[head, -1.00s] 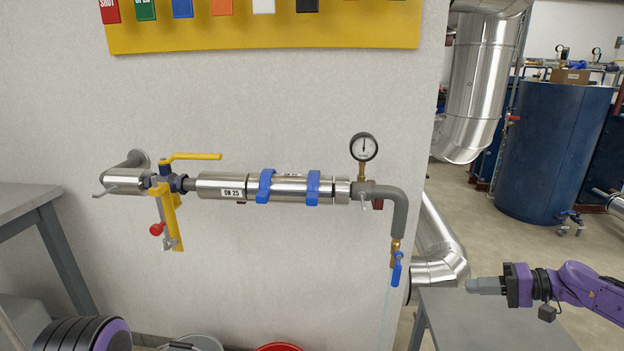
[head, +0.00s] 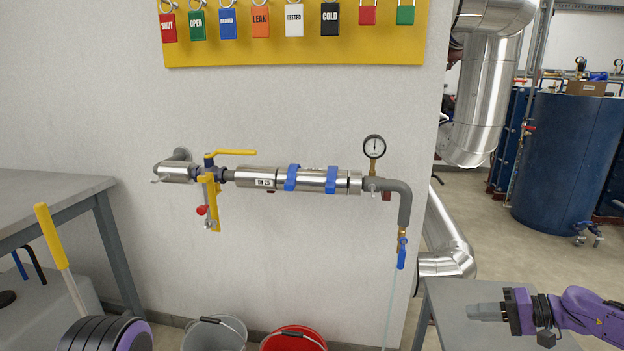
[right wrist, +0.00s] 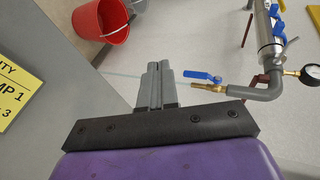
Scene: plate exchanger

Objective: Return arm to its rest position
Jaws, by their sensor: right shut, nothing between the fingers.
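My right gripper (head: 484,312) is at the lower right of the head view, its grey fingers together and empty, above a grey table. In the right wrist view its fingers (right wrist: 153,84) are shut with nothing between them. The blue-handled drain valve (head: 402,252) hangs below the pipe's right end, left of and above the gripper and apart from it. It also shows in the right wrist view (right wrist: 202,76) beyond the fingers. A thin pale blue stream (head: 390,308) runs down from it. My left gripper is not in view.
The insulated pipe (head: 315,180) carries a yellow-handled valve (head: 228,153) and a gauge (head: 374,147). A grey bucket (head: 214,334) and a red bucket (head: 293,339) stand below. A grey table (head: 455,297) is near the right gripper. A yellow tag board (head: 290,78) hangs above.

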